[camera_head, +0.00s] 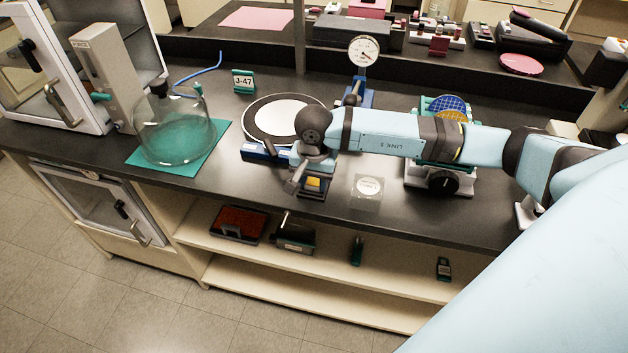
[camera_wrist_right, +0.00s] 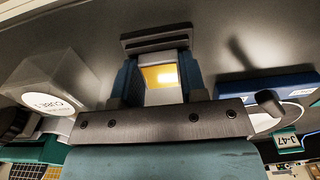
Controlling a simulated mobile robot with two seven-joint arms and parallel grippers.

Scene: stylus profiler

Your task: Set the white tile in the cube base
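I cannot single out a separate white tile. My left gripper is out of view.
A round stage with a white disc (camera_head: 282,116) is behind the gripper, near a dial gauge (camera_head: 363,52). A glass bell jar (camera_head: 174,128) stands left on a green mat. A teal-and-white device (camera_head: 441,178) is right.

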